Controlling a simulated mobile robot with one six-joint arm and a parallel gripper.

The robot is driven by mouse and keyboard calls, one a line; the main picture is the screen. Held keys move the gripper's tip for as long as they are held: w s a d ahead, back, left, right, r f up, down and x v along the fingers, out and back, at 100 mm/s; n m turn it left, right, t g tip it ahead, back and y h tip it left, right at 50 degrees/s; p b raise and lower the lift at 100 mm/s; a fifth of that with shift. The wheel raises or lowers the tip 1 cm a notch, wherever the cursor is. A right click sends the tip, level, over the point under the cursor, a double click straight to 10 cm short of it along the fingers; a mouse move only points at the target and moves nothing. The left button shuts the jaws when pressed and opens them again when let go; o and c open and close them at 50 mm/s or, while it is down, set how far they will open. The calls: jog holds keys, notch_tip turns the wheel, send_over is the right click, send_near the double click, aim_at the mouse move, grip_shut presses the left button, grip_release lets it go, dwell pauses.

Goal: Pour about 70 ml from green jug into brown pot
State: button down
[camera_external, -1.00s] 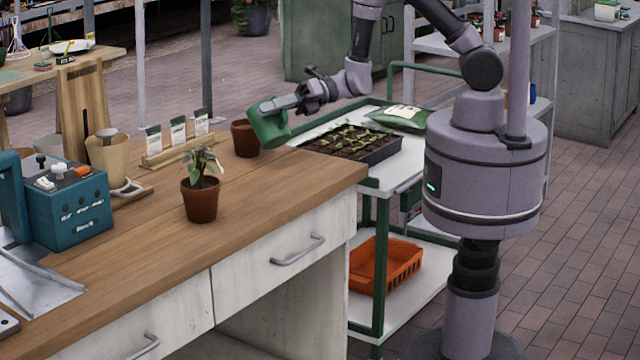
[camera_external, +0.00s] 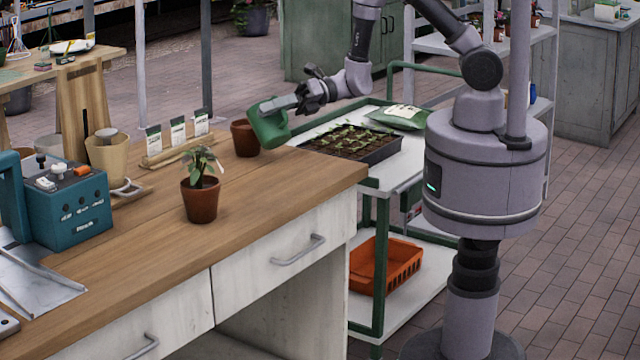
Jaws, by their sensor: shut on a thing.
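The green jug (camera_external: 269,127) is held in the air, tilted to the left, by my gripper (camera_external: 285,103), which is shut on it. The jug's left side is close to a brown pot (camera_external: 245,138) standing on the wooden bench near its back right edge. The jug partly overlaps this pot in the picture. I cannot see any stream of liquid or the level inside either one. A second brown pot (camera_external: 201,202), with a leafy plant in it, stands nearer the front of the bench.
A teal box-shaped device (camera_external: 68,207), a tan container (camera_external: 108,158) and a wooden rack of seed packets (camera_external: 178,150) stand at the bench's left and back. A cart with a seedling tray (camera_external: 352,146) is beside the bench. The bench's front right is clear.

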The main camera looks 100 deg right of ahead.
dwell(0.6)
jog(key=shift+a+f+b, duration=0.1)
jog(key=shift+f+b, duration=0.25)
jog(key=shift+b, duration=0.2)
jog(key=s+a+f+n+b, duration=0.1)
jog(key=f+b, duration=0.1)
jog(key=b, duration=0.2)
jog(key=a+f+n+t+b, duration=0.1)
jog(key=a+f+n+b, duration=0.1)
jog(key=b, duration=0.2)
jog(key=s+a+f+n+b, duration=0.1)
jog(key=a+f+n+b, duration=0.1)
jog(key=b, duration=0.3)
jog(key=shift+s+f, duration=0.35)
jog(key=shift+f, duration=0.05)
jog(key=shift+s+a+f+n+t+b, duration=0.2)
jog(key=shift+a+f+n+t+b, duration=0.25)
jog(key=shift+n+b, duration=0.6)
jog(key=shift+s+a+f+n, duration=0.15)
jog(key=shift+a+f+n, duration=0.1)
jog(key=shift+a+n, duration=0.15)
jog(key=shift+r, duration=0.1)
